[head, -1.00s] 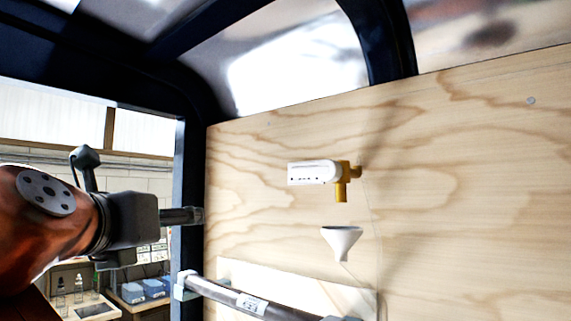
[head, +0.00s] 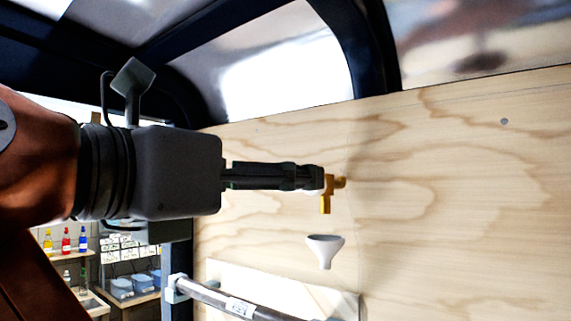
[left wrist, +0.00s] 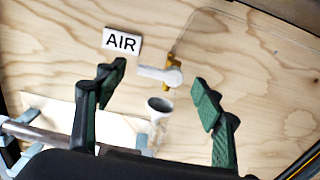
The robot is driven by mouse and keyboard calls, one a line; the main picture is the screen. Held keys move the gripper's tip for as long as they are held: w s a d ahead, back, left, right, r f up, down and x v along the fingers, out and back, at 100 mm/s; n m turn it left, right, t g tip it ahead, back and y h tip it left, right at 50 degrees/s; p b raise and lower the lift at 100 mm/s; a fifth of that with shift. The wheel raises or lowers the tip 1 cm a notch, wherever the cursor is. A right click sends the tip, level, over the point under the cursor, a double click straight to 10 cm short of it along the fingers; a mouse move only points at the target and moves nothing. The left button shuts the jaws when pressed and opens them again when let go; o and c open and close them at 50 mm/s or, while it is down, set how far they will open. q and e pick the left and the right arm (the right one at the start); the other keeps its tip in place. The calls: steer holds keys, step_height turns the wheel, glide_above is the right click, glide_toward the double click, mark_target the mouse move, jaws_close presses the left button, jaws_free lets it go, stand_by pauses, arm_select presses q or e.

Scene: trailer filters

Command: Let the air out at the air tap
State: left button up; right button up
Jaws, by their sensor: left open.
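The air tap has a yellow brass body (head: 327,196) and sits on the plywood wall in the head view. In the left wrist view its white lever (left wrist: 160,74) points left from the brass part (left wrist: 171,60), beside a white AIR label (left wrist: 122,41). My left gripper (head: 318,178) is open and reaches in from the left, its fingertips over the lever in the head view and hiding most of it. In the left wrist view the open fingers (left wrist: 158,88) stand on either side of the tap, with no contact visible. My right gripper is not in view.
A white funnel (head: 325,249) is just below the tap; it also shows in the left wrist view (left wrist: 159,104). A grey rail (head: 240,304) runs low along the wall. Dark frame beams (head: 366,45) edge the wall above. The plywood right of the tap is clear.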

arm_select(q)
steer(key=x, duration=0.2)
steer(key=shift+w+d, duration=0.2)
steer(key=shift+w, duration=0.15)
steer(key=c, duration=1.2)
steer(key=shift+o, duration=0.2)
